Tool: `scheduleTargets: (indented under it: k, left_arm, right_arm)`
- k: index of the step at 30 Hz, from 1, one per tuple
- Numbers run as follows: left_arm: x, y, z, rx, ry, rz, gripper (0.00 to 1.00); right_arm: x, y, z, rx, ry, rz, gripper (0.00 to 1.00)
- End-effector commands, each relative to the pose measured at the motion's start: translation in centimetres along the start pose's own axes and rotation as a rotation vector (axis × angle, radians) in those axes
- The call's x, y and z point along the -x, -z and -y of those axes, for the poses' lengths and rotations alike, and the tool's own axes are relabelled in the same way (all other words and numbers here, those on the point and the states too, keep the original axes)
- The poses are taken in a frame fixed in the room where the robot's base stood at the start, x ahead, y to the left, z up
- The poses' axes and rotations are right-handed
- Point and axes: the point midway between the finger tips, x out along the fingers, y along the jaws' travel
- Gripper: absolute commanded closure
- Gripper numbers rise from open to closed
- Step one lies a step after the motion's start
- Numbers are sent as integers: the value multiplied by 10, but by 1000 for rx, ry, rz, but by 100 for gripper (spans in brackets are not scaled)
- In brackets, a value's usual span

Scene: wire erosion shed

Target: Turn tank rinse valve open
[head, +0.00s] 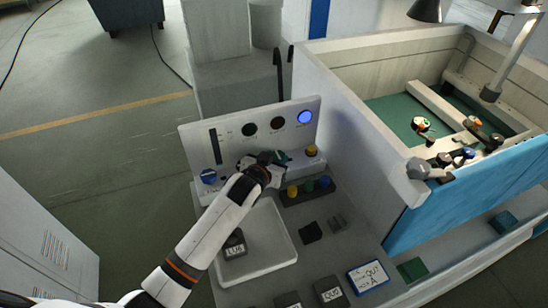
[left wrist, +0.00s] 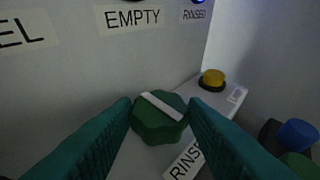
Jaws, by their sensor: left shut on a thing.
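The rinse valve is a green lobed knob (left wrist: 160,116) with a white bar across its top, in the middle of the left wrist view. The bar slants from upper left to lower right there. A label starting "RINS" (left wrist: 184,160) lies beside it, partly hidden by a finger. My left gripper (head: 272,165) is shut on the knob, a dark ribbed finger on either side. In the head view the gripper hides most of the knob, in front of the white panel (head: 291,138). A blue lamp (head: 305,117) is lit on the panel, above the "RINSED" label (left wrist: 194,15). My right gripper is not in view.
A blue knob (head: 208,176) is left and a yellow button (head: 311,151) right of my gripper. A rack of coloured caps (head: 307,190) and a white tray (head: 288,254) are in front. The tank's tall wall (head: 345,130) stands close on the right.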

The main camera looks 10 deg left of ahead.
Motion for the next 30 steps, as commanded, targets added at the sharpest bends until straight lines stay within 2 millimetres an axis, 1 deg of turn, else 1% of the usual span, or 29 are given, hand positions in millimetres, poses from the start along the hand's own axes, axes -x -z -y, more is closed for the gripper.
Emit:
scheduleTargets:
  k: [8, 9, 10, 18, 22, 26, 30]
  left_arm:
    - [0, -1, 0, 2, -3, 3, 83]
    - [0, -1, 0, 2, -3, 3, 56]
    - [0, -1, 0, 2, -3, 3, 51]
    - [0, 0, 0, 1, -3, 1, 51]
    - [6, 0, 0, 1, -3, 2, 51]
    - [22, 1, 0, 2, -2, 2, 51]
    - [48, 2, 0, 1, -2, 1, 51]
  right_arm:
    - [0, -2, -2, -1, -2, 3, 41]
    - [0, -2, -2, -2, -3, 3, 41]
    - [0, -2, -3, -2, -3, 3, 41]
    - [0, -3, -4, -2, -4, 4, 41]
    - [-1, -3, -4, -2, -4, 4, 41]
    - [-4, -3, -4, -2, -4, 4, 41]
    - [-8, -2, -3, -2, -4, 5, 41]
